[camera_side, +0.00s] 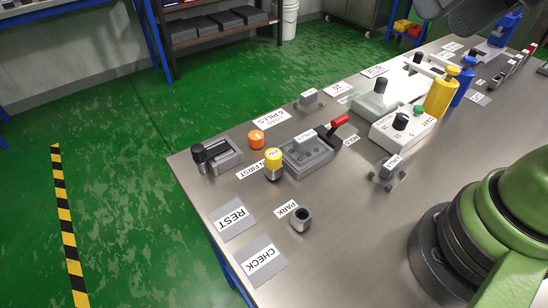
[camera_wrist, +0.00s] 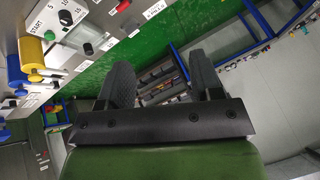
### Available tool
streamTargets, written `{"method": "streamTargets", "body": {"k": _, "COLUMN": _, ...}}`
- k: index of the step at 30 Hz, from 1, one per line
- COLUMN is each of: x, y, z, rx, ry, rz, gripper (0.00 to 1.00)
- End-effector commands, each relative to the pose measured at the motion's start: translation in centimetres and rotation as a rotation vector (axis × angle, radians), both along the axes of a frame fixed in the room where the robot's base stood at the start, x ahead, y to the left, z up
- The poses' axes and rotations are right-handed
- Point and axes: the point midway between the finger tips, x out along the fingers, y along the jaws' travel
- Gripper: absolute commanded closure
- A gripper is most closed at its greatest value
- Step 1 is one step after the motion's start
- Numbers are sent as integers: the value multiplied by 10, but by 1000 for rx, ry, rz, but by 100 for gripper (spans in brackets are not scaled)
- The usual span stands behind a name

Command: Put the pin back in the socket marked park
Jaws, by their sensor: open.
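The park socket (camera_side: 301,219) is a short dark cylinder with an open top, beside the label "PARK" (camera_side: 286,209). Nothing stands in it. In the wrist view my gripper (camera_wrist: 162,72) is open, its two dark fingers wide apart with nothing between them. The pin and park socket cannot be made out in the wrist view.
A red-handled lever (camera_side: 338,122) sits at the block's right end. A knobbed box (camera_side: 402,131) stands right. The steel table around the socket is clear.

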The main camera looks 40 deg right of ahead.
Motion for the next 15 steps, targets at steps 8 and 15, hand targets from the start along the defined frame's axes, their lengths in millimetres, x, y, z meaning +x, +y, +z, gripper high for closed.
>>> {"method": "streamTargets", "body": {"k": 8, "x": 64, "y": 22, "z": -19, "rx": -57, "ry": 169, "rz": 91, "gripper": 40}}
{"method": "streamTargets", "body": {"k": 15, "x": 114, "y": 50, "z": -63, "rx": -122, "ry": 301, "rz": 170, "gripper": 40}}
